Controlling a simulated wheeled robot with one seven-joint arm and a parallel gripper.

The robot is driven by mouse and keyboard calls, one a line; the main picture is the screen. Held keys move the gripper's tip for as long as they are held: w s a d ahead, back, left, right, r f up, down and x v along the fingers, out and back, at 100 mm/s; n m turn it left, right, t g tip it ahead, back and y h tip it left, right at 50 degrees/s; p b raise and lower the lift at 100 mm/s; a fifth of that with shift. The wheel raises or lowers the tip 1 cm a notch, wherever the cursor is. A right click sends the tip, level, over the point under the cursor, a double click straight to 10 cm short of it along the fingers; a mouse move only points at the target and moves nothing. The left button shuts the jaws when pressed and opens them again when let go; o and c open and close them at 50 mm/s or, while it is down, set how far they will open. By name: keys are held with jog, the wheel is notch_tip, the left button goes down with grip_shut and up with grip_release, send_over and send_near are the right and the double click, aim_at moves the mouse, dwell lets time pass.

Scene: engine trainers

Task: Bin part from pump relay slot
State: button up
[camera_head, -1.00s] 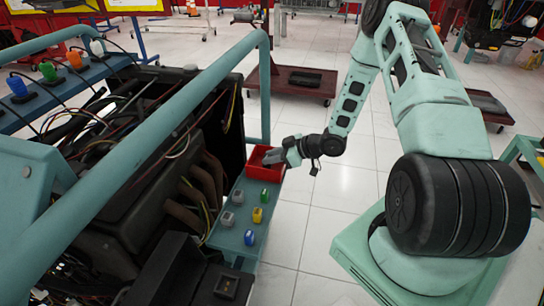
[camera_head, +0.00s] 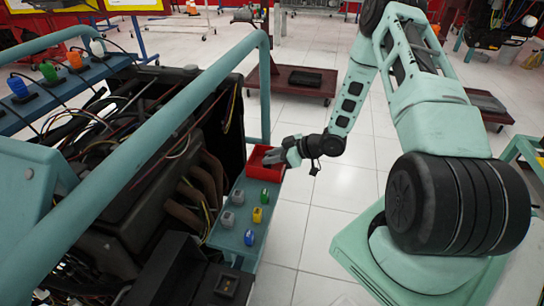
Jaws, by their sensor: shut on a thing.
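My gripper (camera_head: 273,157) is over the red bin (camera_head: 264,173) at the far end of the teal side shelf, with its fingertips at or just above the bin's opening. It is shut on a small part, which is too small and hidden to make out. Several small relays stand on the shelf: grey (camera_head: 238,197), green (camera_head: 265,196), yellow (camera_head: 257,214), another grey (camera_head: 228,218) and blue (camera_head: 249,237). I cannot tell which place is the pump relay slot.
The engine trainer (camera_head: 130,180) with its teal rail (camera_head: 150,130) fills the left. A back panel holds blue (camera_head: 19,86), green (camera_head: 49,71) and orange (camera_head: 74,58) plugs. A black socket block (camera_head: 226,286) is near the front.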

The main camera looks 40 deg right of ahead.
jog(key=shift+f, duration=0.35)
dwell(0.5)
jog(key=o, duration=1)
jog(key=shift+o, duration=0.2)
notch_tip(320, 180, up, 7)
jog(key=p, duration=0.5)
jog(key=shift+s, duration=0.1)
